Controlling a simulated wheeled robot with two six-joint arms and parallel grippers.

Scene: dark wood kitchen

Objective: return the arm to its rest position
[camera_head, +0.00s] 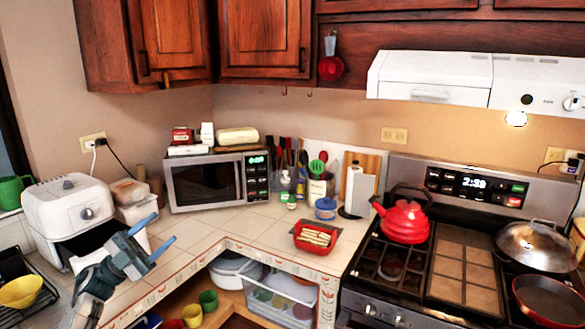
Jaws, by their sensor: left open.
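My left gripper (166,227) comes in from the lower left of the head view. Its two blue fingers are spread apart, pointing up and to the right, with nothing between them. It shows in front of the tiled counter (205,222), to the right of the white air fryer (70,205). Its height above the counter is hard to tell. The grey arm behind it runs down to the bottom left. My right gripper is not in view.
A microwave (215,182) stands at the back corner. A red tray (316,236) lies near the counter's front edge. A red kettle (405,218) sits on the stove. A yellow bowl (20,290) is at the lower left. Cups and bins fill the shelf below the counter.

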